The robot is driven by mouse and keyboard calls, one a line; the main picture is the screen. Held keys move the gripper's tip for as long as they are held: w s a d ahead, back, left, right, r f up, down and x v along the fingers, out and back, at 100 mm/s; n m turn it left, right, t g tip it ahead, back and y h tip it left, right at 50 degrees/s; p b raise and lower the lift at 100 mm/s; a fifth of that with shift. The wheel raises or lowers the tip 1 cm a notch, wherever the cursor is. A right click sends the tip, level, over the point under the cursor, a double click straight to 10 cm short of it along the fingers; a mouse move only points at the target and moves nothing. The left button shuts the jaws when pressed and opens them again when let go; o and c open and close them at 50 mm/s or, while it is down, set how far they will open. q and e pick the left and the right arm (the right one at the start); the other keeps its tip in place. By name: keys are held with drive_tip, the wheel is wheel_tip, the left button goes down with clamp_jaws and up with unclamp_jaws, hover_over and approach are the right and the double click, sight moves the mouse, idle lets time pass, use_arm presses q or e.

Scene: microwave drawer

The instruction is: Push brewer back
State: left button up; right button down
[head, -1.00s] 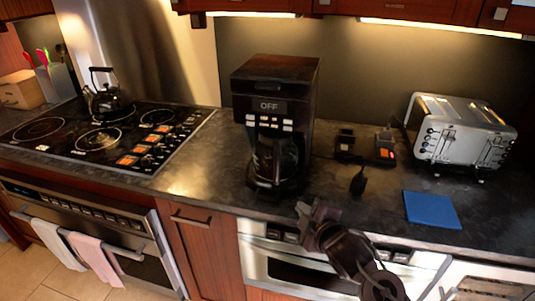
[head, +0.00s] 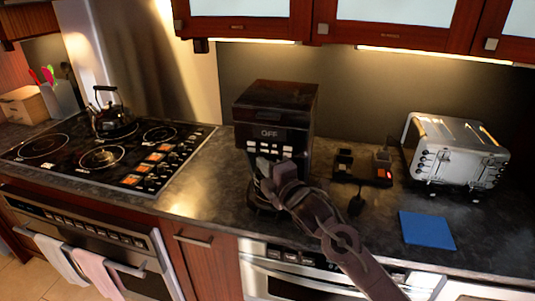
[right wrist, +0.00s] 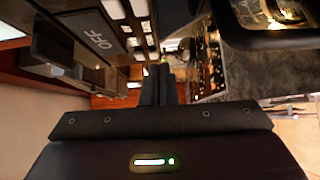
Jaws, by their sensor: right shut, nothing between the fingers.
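The brewer (head: 275,112) is a black coffee maker with an "OFF" display, standing upright on the dark counter. My right gripper (head: 263,168) is shut and empty, at the brewer's front just below its button panel. It covers most of the carafe area in the head view. I cannot tell for sure whether it touches the brewer. In the right wrist view the shut fingers (right wrist: 159,85) point forward, with the brewer's display and buttons (right wrist: 105,35) at upper left. My left gripper is not in view.
A stove (head: 105,150) with a kettle (head: 112,112) is on the left. Right of the brewer are a small black stand (head: 362,172), a blue square (head: 427,230) and a silver toaster (head: 455,152). Cabinets (head: 400,15) hang above. A dark wall (head: 365,85) is behind the brewer.

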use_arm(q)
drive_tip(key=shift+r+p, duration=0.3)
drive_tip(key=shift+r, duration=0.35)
use_arm(e)
drive_tip(key=shift+w+d, duration=0.25)
drive_tip(key=shift+w, duration=0.3)
drive_tip(key=shift+w+d, duration=0.2)
drive_tip(key=shift+w, duration=0.35)
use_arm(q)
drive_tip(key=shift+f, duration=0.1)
use_arm(e)
drive_tip(key=shift+w, duration=0.1)
